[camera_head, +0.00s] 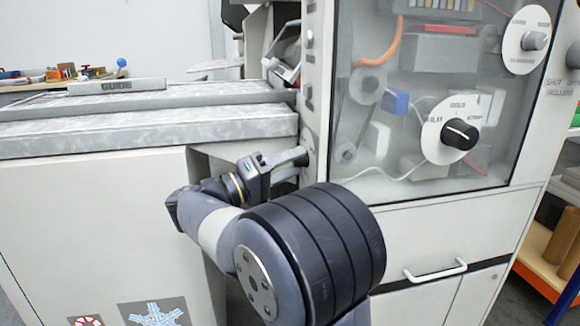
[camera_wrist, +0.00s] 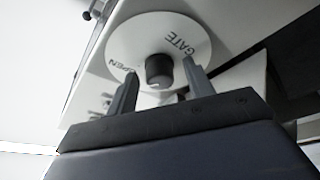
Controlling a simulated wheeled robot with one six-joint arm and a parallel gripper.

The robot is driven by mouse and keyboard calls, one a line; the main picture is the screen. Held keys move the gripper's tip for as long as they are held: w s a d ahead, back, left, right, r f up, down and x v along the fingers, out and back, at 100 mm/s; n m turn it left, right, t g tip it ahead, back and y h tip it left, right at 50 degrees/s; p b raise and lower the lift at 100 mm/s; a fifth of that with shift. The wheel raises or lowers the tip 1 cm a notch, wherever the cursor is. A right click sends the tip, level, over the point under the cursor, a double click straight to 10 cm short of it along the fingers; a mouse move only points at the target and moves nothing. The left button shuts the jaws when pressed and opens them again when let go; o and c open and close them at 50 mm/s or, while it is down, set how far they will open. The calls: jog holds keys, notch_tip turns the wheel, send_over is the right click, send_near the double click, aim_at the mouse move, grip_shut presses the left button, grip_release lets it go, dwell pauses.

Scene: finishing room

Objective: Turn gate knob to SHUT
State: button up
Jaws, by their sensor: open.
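The gate knob (camera_wrist: 159,71) is a dark, short cylinder at the middle of a round white dial (camera_wrist: 135,35) in the wrist view. The dial reads GATE at upper right and OPEN, partly covered, at left. No SHUT mark can be read, and the knob's pointer cannot be made out. My gripper (camera_wrist: 160,69) is open, with one finger on each side of the knob and a gap to each. Whether the fingertips reach around the knob's depth is unclear. In the head view my gripper (camera_head: 298,157) is at the machine's front post, where the knob is hidden.
A clear-windowed cabinet has a black-knobbed dial (camera_head: 460,134) and another dial (camera_head: 528,40) at upper right. A drawer handle (camera_head: 435,272) sticks out below. A grey bed with a GUIDE bar (camera_head: 117,87) lies left of my gripper. An orange shelf (camera_head: 545,266) stands at right.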

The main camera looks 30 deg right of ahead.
jog(key=c, duration=1)
jog(key=shift+r+p, duration=0.1)
jog(key=shift+p, duration=0.3)
jog(key=n+y+p, duration=0.1)
jog(key=n+p, duration=0.4)
jog(key=p, duration=0.4)
jog(key=r+n+y+p, duration=0.1)
jog(key=n+y+p, duration=0.1)
jog(key=n+p, duration=0.4)
jog(key=n+y+p, duration=0.2)
jog(key=n+p, duration=0.3)
jog(key=p, duration=0.8)
jog(key=shift+r+g, duration=0.15)
jog(key=shift+g, duration=0.25)
jog(key=shift+n+p, duration=0.35)
jog(key=shift+n, duration=0.05)
